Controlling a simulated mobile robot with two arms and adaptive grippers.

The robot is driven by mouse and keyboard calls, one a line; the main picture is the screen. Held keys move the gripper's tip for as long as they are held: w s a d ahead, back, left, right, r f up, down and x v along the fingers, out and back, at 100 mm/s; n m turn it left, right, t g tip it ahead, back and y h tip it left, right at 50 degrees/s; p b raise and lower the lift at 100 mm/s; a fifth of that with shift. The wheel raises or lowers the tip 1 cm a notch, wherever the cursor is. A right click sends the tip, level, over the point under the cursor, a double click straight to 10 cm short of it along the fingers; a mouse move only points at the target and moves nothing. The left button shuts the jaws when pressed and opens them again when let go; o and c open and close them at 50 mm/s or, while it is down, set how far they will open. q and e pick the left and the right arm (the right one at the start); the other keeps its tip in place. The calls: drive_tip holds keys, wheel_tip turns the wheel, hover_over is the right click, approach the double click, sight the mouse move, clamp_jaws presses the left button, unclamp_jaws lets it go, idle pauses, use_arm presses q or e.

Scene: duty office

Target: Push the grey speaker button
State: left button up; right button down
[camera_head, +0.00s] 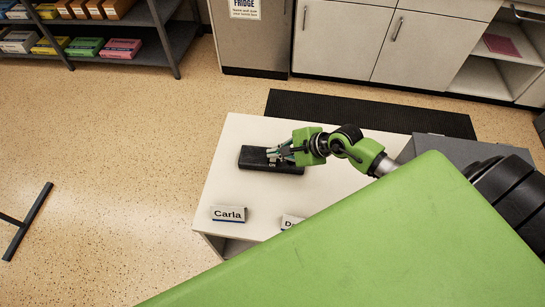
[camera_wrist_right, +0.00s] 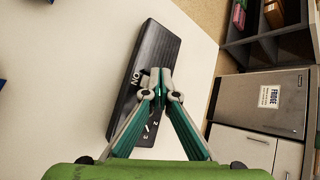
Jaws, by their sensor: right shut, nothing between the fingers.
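The speaker is a long black box (camera_head: 252,158) lying on the white table in the head view. It also shows in the right wrist view (camera_wrist_right: 152,48), with white "ON" lettering and small marks on its top. My right gripper (camera_head: 273,155) is over the right half of the box, its fingers shut and empty. In the right wrist view the closed fingertips (camera_wrist_right: 160,75) are over the box beside the "ON" lettering. I cannot tell whether they touch it. The grey button is not clearly visible; the fingers cover part of the top. My left gripper is not in view.
The white table (camera_head: 240,135) also bears a "Carla" name plate (camera_head: 229,214) and a second, partly hidden name plate (camera_head: 291,222). Beyond the table are a dark floor mat (camera_head: 350,108), a fridge (camera_head: 250,45) and cabinets (camera_head: 345,40). A shelf with boxes stands at upper left.

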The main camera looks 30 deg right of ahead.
sight(275, 160)
drive_tip(key=shift+f, duration=0.15)
drive_tip(key=shift+f+b, duration=0.3)
drive_tip(key=shift+b, duration=0.05)
drive_tip(key=shift+f+b, duration=0.3)
drive_tip(key=shift+f, duration=0.05)
idle(0.3)
drive_tip(key=shift+r, duration=0.15)
drive_tip(key=shift+r+p, duration=0.6)
drive_tip(key=shift+r, duration=0.05)
drive_tip(key=shift+r, duration=0.15)
wheel_tip(275, 160, up, 6)
drive_tip(key=p, duration=0.4)
drive_tip(key=shift+p, duration=0.3)
drive_tip(key=shift+f, duration=0.2)
